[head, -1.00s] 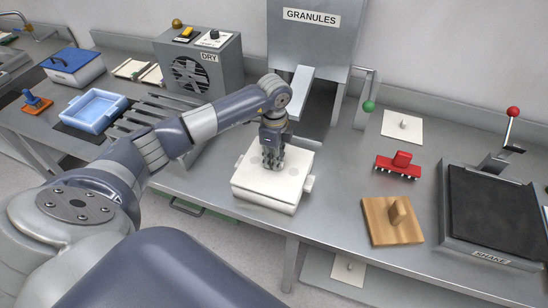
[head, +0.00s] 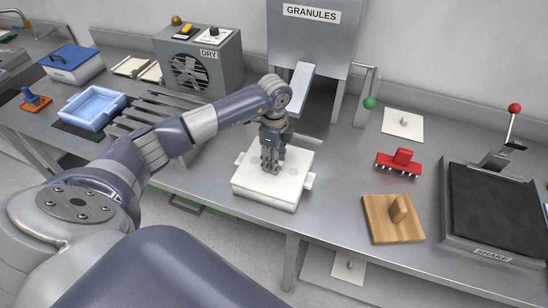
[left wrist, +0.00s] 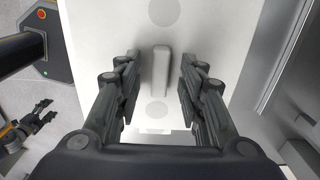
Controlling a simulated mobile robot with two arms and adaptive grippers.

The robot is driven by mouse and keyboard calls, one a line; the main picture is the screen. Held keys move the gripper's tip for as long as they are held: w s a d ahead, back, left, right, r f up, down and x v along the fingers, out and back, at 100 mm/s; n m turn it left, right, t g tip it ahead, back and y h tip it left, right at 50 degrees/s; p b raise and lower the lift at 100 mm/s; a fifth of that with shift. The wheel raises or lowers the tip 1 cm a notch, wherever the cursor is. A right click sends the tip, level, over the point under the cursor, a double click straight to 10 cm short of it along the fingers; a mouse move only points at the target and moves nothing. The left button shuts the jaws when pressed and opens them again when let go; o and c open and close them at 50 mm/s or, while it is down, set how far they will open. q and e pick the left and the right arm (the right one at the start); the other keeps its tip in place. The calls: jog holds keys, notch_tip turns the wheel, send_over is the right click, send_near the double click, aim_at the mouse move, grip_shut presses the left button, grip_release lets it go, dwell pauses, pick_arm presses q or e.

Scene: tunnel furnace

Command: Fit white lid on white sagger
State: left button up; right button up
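The white sagger (head: 264,198) stands near the front edge of the steel bench in the head view, with lugs on its sides. The white lid (head: 294,165) lies on top of it, looking flat; whether it is fully seated I cannot tell. In the left wrist view the lid (left wrist: 205,25) shows grey round spots and an upright bar handle (left wrist: 160,75). My left gripper (head: 270,168) is over the lid, pointing down. Its fingers (left wrist: 158,95) are open on both sides of the handle, with gaps. My right gripper (left wrist: 48,109) is far off at the left of the wrist view, its fingers apart and empty.
The granules hopper (head: 310,50) stands behind the sagger, with a green-knobbed lever (head: 369,103) beside it. A red brush-like tool (head: 400,163), a wooden block with a grip (head: 380,222) and the shake plate (head: 497,210) are on the right. A blue tray (head: 93,107) is on the left.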

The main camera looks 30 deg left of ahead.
pick_arm(q)
jog(key=shift+r, duration=0.15)
notch_tip(320, 180, up, 12)
dwell(0.6)
